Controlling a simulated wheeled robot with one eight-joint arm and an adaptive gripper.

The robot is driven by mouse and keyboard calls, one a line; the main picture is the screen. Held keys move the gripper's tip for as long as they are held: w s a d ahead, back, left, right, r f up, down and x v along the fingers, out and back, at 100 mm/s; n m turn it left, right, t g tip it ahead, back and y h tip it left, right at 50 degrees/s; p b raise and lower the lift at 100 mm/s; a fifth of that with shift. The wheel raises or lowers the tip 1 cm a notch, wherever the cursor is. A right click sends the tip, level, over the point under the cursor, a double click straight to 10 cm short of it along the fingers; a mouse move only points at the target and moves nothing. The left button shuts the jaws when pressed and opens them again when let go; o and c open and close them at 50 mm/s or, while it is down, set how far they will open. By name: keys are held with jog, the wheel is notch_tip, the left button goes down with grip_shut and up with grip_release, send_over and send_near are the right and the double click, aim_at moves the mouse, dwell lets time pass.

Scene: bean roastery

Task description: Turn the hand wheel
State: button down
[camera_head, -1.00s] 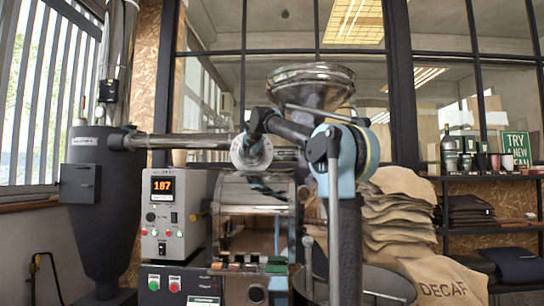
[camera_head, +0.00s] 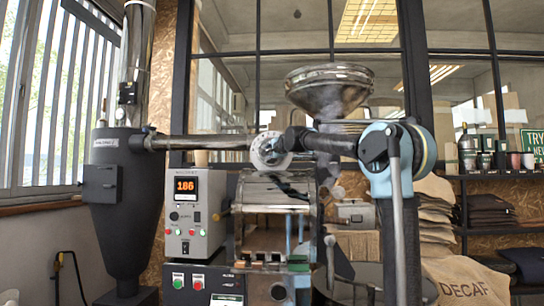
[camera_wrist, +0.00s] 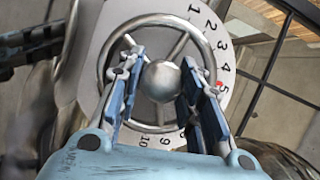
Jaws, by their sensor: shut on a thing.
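The hand wheel is a metal ring with spokes and a round silver hub on a pale dial numbered around its edge. In the wrist view the wheel (camera_wrist: 108,50) fills the middle, and a red mark sits at the dial's right edge by the 5. My gripper (camera_wrist: 161,76) faces it straight on, with its two blue-padded fingers on either side of the hub (camera_wrist: 162,82), shut on it. In the head view the pale dial (camera_head: 265,151) is on the roaster's pipe, partly hidden by my arm and gripper (camera_head: 284,145).
The roaster's steel drum (camera_head: 262,190) is below the dial, and its funnel hopper (camera_head: 330,88) is above right. A control box (camera_head: 195,215) showing 186 stands at the left, beside a dark cyclone (camera_head: 115,190). Sacks (camera_head: 435,215) and a shelf are at the right.

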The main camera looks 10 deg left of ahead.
jog(key=m, duration=0.1)
jog(key=m+t, duration=0.1)
jog(key=m, duration=0.2)
jog(key=shift+d+f+t, duration=0.2)
jog(key=shift+d+t, duration=0.05)
jog(key=shift+t, duration=0.05)
jog(key=shift+a+m+t, duration=0.1)
jog(key=shift+m+t, duration=0.6)
jog(key=shift+m, duration=1.6)
jog(key=c, duration=1.1)
grip_release()
jog(key=shift+w+a, duration=0.1)
jog(key=v, duration=1.2)
jog(key=shift+f, duration=0.25)
jog(key=shift+w, duration=0.1)
